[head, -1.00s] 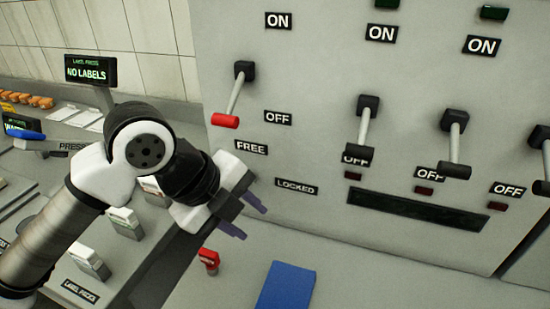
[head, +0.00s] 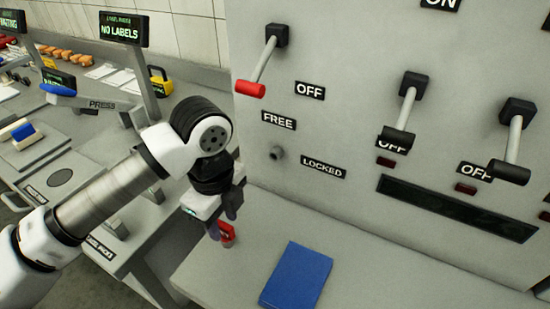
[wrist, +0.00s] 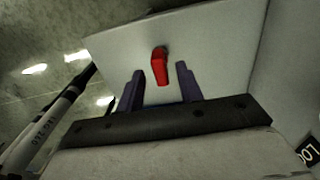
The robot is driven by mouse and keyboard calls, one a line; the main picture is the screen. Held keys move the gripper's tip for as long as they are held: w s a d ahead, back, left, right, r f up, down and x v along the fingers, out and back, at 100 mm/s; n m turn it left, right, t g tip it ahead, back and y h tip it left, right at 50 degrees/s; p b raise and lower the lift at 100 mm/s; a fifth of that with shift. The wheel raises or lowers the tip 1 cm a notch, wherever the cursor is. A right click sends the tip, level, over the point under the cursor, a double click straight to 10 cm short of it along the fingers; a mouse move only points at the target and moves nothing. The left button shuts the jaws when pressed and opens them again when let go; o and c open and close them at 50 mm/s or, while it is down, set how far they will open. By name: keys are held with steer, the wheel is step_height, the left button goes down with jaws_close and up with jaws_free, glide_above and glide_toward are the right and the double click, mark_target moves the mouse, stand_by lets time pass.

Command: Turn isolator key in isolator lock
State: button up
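The red isolator key (head: 226,233) stands at the left edge of the grey ledge. It also shows in the wrist view (wrist: 159,68), ahead of and between my two fingertips, with gaps on both sides. My gripper (head: 228,212) is open and points down just above the key, partly covering it in the head view. In the wrist view my fingers (wrist: 162,82) are apart and empty. The isolator lock looks to be the round grey stub (head: 277,153) on the panel, between the FREE label (head: 279,121) and the LOCKED label (head: 323,167).
A blue book-like block (head: 296,276) lies on the ledge (head: 360,270) to the right of the key. A red-handled lever (head: 262,68) and black-handled levers (head: 404,110) stick out of the panel above. A label press (head: 100,104) stands at the left.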

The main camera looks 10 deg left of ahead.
step_height(320, 180, down, 2)
steer(key=shift+f+b, duration=0.1)
steer(key=shift+b, duration=0.55)
steer(key=shift+b, duration=0.4)
steer(key=shift+c, duration=0.5)
jaws_close()
